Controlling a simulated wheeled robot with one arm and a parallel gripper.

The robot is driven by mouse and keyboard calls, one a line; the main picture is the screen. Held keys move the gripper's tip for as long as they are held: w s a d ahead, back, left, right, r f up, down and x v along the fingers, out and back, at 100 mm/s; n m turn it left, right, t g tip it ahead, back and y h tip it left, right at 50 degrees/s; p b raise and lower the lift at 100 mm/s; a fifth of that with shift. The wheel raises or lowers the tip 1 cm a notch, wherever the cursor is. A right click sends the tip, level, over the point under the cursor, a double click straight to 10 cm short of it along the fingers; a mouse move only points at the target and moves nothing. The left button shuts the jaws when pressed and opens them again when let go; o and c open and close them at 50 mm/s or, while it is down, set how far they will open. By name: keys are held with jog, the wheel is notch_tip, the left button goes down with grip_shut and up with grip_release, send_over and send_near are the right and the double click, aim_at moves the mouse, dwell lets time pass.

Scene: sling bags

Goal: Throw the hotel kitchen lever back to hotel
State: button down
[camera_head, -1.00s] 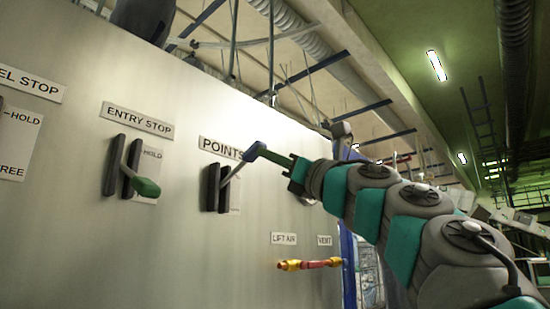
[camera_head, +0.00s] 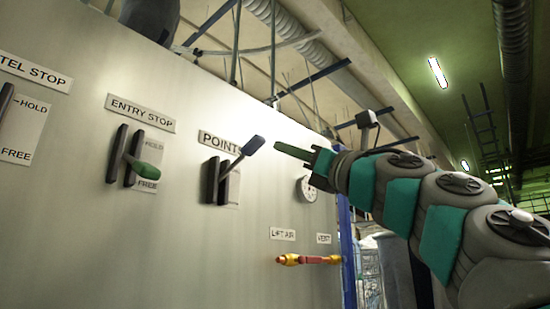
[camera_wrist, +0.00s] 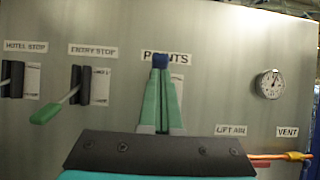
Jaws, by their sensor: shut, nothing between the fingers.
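The POINTS lever has a blue handle (camera_head: 253,145) and a dark slotted mount (camera_head: 217,182) on the grey panel. Its handle tilts up and toward the right in the head view. Its position labels are not readable. My gripper (camera_head: 279,147) has green fingers, shut and empty, just right of the blue handle with a small gap in the head view. In the wrist view the blue handle (camera_wrist: 160,61) shows right at the tips of my gripper (camera_wrist: 160,72), whose fingers hide most of the lever.
The ENTRY STOP lever with a green handle (camera_head: 146,169) is to the left. The HOTEL STOP lever (camera_head: 5,96) is at the far left edge. A red and yellow LIFT AIR valve (camera_head: 290,259) is below, and a round gauge (camera_head: 307,188) is on the right.

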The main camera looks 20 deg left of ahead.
jog(key=s+d, duration=0.2)
jog(key=d, duration=0.4)
jog(key=shift+s+r, duration=0.15)
jog(key=shift+r, duration=0.3)
